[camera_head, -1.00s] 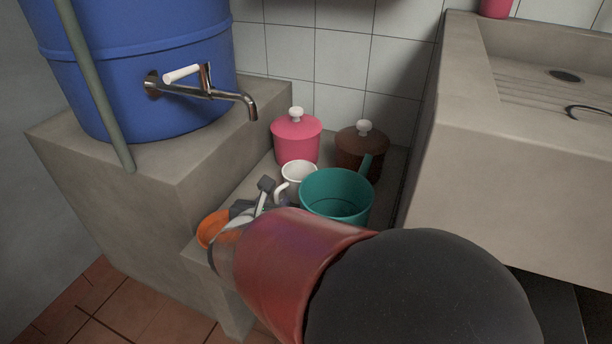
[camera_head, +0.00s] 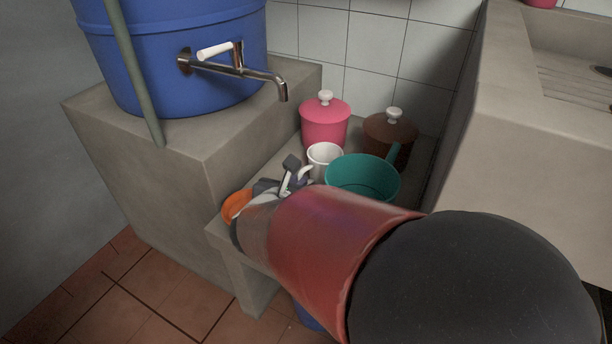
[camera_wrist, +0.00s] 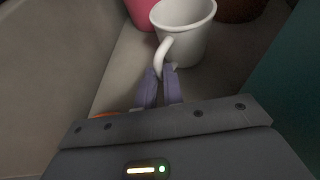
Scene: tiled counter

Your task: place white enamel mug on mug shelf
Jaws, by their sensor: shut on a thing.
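The white enamel mug (camera_head: 322,157) is upright on the low concrete ledge, between a pink lidded pot and a teal dipper. In the wrist view the mug (camera_wrist: 186,32) is at the top middle, its handle toward me. My gripper (camera_wrist: 164,72) is shut on the mug's handle, with a purple-grey finger on each side of it. In the head view my gripper (camera_head: 297,172) shows just left of the mug, partly hidden by my arm. I cannot make out a mug shelf in these frames.
The teal dipper (camera_head: 362,178) is close at the mug's right. The pink pot (camera_head: 325,125) and brown pot (camera_head: 388,132) stand behind. An orange bowl (camera_head: 235,204) is at the ledge's front left. A blue barrel (camera_head: 180,70) with a tap (camera_head: 240,68) stands left; a concrete sink (camera_head: 540,130) is right.

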